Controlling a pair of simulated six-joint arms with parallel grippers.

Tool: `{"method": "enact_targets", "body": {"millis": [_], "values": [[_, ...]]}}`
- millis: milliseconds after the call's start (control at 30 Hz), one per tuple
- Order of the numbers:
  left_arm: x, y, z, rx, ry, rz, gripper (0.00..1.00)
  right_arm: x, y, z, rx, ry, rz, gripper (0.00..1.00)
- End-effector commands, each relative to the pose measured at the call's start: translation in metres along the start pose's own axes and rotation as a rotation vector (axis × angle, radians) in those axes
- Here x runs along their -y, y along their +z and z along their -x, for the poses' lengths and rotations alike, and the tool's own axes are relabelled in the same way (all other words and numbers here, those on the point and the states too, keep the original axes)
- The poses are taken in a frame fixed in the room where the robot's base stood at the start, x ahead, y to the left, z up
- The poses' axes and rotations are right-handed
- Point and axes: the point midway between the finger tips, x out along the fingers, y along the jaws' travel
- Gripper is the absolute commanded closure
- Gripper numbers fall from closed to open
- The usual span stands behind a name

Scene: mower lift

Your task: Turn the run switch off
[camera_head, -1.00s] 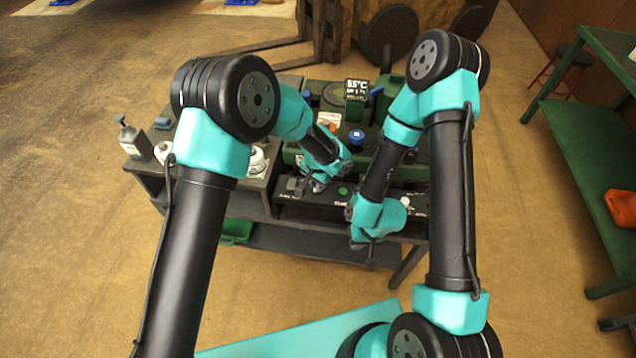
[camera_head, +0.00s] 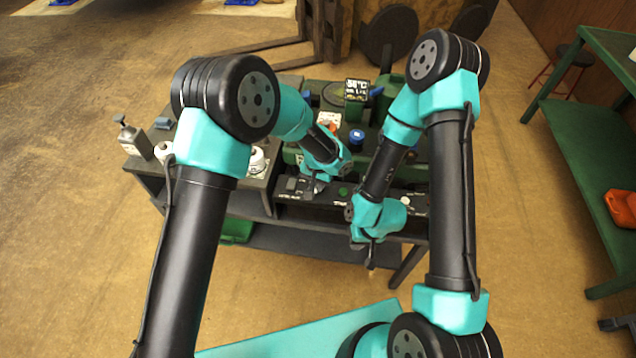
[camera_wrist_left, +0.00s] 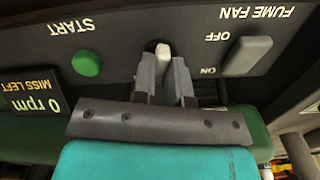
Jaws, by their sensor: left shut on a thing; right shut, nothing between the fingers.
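My left gripper (camera_head: 316,188) is down at the dark control panel (camera_head: 305,197). In the left wrist view its fingers (camera_wrist_left: 165,75) are shut on a small pale switch lever (camera_wrist_left: 163,52), one finger on each side. The lever's tip shows between the fingers; its base is hidden. The upside-down labels OFF and ON stand beside it, and I cannot read a RUN label. My right gripper (camera_head: 370,255) is shut and empty, in front of the panel's edge.
A grey block switch (camera_wrist_left: 248,55) under FUME FAN is close on the right. Bottles and a blue knob (camera_head: 356,136) stand around the bench.

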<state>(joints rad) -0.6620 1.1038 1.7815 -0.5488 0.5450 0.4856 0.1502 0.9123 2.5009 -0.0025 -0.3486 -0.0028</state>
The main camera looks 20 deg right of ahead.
Motion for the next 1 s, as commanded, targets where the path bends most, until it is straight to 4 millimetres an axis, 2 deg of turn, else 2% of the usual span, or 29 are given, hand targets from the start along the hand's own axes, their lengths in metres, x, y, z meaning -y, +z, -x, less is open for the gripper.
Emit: {"method": "enact_targets", "body": {"millis": [600, 1000], "values": [[-0.0001, -0.0003, 0.0004, -0.001, 0.000, 0.563, 1.00, 0.0000, 0.0000, 0.0000, 0.000, 0.000, 0.000, 1.00], [-0.0002, -0.0004, 0.0004, -0.001, 0.000, 0.779, 1.00, 0.0000, 0.0000, 0.0000, 0.000, 0.000, 0.000, 1.00]]}}
